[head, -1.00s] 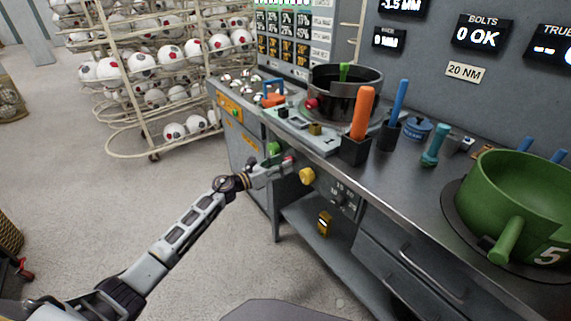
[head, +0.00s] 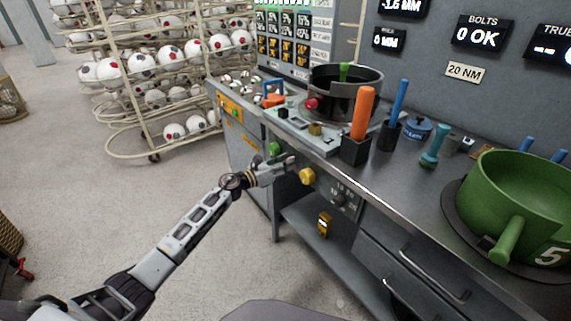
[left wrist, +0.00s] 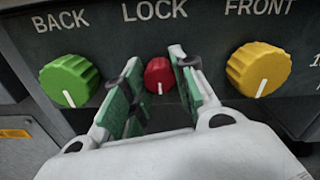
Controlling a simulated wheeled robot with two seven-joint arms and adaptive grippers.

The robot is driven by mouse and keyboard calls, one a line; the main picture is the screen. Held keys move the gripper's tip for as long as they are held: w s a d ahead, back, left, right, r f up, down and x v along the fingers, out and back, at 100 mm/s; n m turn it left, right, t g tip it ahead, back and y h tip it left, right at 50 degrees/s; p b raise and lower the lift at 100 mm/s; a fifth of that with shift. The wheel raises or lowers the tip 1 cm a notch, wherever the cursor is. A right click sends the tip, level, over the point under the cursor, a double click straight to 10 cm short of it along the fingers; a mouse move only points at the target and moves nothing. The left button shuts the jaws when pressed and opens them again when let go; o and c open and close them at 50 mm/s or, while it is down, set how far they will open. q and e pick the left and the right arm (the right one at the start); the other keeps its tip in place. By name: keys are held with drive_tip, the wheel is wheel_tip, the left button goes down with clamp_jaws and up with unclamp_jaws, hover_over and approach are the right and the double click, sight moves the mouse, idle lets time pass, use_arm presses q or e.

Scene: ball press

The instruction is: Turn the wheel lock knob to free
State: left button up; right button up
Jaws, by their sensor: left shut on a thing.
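The red lock knob (left wrist: 159,75) sits below the word LOCK on the dark panel (left wrist: 215,50) in the left wrist view. Its white mark points down. My left gripper (left wrist: 155,66) has its green-padded fingers on both sides of the knob and is shut on it. In the head view my left gripper (head: 291,162) reaches the bench front and hides the red knob. The green BACK knob (left wrist: 69,80) is to the left and the yellow FRONT knob (left wrist: 258,69) to the right; the yellow knob also shows in the head view (head: 307,176). My right gripper is not in view.
The bench top (head: 395,175) above the panel carries a dark pot (head: 345,95), an orange-handled tool (head: 363,112) and a green pan (head: 515,205). A ball rack (head: 150,75) stands at the back left.

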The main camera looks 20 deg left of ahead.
use_arm(q)
drive_tip(key=shift+c, duration=0.7)
